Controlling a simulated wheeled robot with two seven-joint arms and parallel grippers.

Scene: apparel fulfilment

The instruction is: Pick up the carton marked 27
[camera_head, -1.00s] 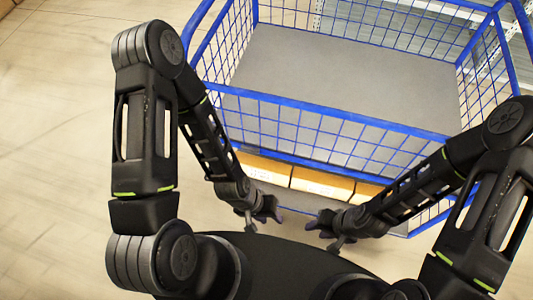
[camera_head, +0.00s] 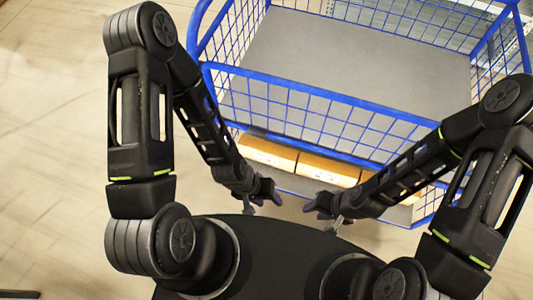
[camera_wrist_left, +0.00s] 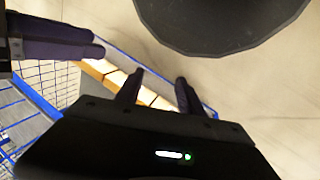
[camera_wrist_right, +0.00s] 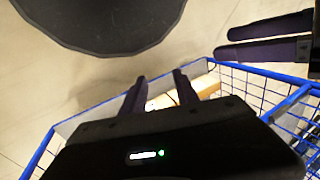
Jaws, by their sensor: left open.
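A row of orange-brown cartons sits on the low deck of a blue wire cart: a left carton (camera_head: 267,151), a middle carton (camera_head: 328,170) and a partly hidden right one. Small pale markings show on their near sides. No number is readable, so I cannot tell which is 27. My left gripper (camera_head: 272,192) is open and empty, apart from the cartons on their near side. My right gripper (camera_head: 314,207) faces it, also open and empty. Cartons also show behind the fingers in the left wrist view (camera_wrist_left: 100,68) and the right wrist view (camera_wrist_right: 205,86).
The blue wire cart (camera_head: 310,88) has a grey upper deck (camera_head: 350,55), empty where visible, above the cartons. Its mesh front stands close to both forearms. Open pale floor (camera_head: 50,150) lies to the left. A dark leg-like object (camera_head: 20,294) shows at the bottom left corner.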

